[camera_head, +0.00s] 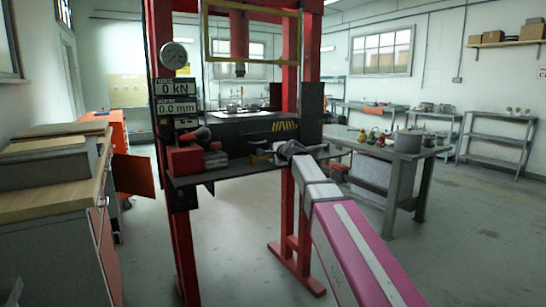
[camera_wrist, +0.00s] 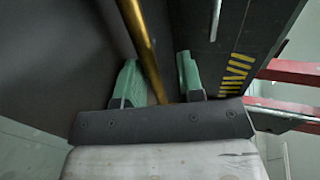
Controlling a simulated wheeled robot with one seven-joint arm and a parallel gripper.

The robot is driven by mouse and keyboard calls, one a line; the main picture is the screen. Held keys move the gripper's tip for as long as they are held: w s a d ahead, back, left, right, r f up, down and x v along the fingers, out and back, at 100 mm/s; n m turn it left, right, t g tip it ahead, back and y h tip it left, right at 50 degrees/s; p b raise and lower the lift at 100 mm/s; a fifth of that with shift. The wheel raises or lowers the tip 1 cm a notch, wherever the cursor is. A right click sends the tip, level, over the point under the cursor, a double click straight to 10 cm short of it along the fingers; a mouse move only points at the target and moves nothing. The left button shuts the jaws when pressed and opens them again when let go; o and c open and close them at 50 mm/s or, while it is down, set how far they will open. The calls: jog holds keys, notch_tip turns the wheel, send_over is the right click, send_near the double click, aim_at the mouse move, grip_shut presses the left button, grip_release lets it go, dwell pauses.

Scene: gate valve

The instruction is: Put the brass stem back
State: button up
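In the wrist view the brass stem (camera_wrist: 146,45) is a long thin rod. It runs from the top edge down between the two green fingers of my gripper (camera_wrist: 160,85). The fingers are apart, with a visible gap between the stem and the right finger; the stem lies nearer the left finger. The stem's lower end is hidden behind the dark gripper body. In the head view my gripper (camera_head: 287,148) is at the red press, over the front of its dark shelf. I cannot make out the stem or the valve clearly in the head view.
The red press frame (camera_head: 163,110) has a gauge and a display reading 0 kN and 0.0 mm. Its dark shelf (camera_head: 225,174) holds small items left of my gripper. A grey table (camera_head: 390,152) with a pot stands right. A wooden-topped cabinet (camera_head: 40,180) stands left.

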jog(key=shift+s+f, duration=0.1)
jog(key=shift+f, duration=0.2)
